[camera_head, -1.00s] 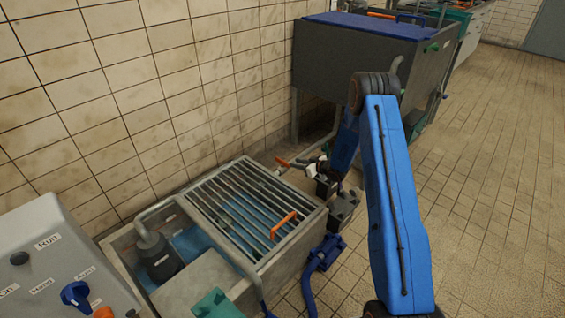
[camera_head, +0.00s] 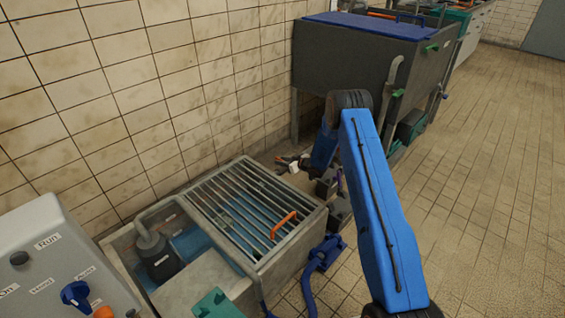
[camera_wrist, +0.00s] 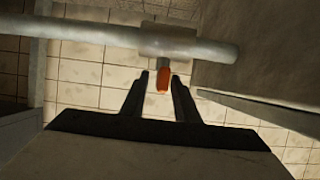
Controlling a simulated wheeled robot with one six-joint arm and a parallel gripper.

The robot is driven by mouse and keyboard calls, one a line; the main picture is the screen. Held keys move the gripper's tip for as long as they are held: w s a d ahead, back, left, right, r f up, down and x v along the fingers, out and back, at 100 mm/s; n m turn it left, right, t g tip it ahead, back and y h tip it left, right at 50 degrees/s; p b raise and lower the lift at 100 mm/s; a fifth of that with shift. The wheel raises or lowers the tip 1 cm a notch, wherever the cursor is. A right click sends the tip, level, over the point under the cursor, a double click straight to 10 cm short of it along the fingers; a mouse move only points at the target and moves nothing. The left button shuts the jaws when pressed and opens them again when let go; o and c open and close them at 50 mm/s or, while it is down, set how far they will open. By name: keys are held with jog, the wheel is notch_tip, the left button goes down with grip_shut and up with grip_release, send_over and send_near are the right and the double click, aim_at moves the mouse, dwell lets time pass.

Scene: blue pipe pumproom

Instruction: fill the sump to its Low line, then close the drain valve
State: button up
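In the wrist view, a grey pipe (camera_wrist: 90,30) crosses the top and carries a valve body (camera_wrist: 168,46) with a short orange handle (camera_wrist: 163,80). My gripper (camera_wrist: 160,76) is open, with the handle between its fingertips and a visible gap on the left. I cannot tell whether either finger touches it. In the head view, the concrete sump (camera_head: 292,250) holds blue water (camera_head: 190,243) under a bar grating (camera_head: 235,205). No Low line can be read.
A dark tank (camera_head: 345,65) with a blue lid and green handles stands at the back. A control box (camera_head: 50,260) with a blue knob is front left. A blue pipe fitting (camera_head: 325,252) lies beside the sump. Tiled floor on the right is clear.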

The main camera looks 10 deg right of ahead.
grip_shut()
jog(key=shift+w+n+y, duration=0.1)
jog(key=shift+n+y, duration=0.2)
jog(key=shift+y, duration=0.1)
jog(key=shift+g, duration=0.3)
jog(key=shift+n+g+y, duration=0.8)
jog(key=shift+n+y, duration=0.2)
jog(key=shift+n, duration=0.2)
grip_release()
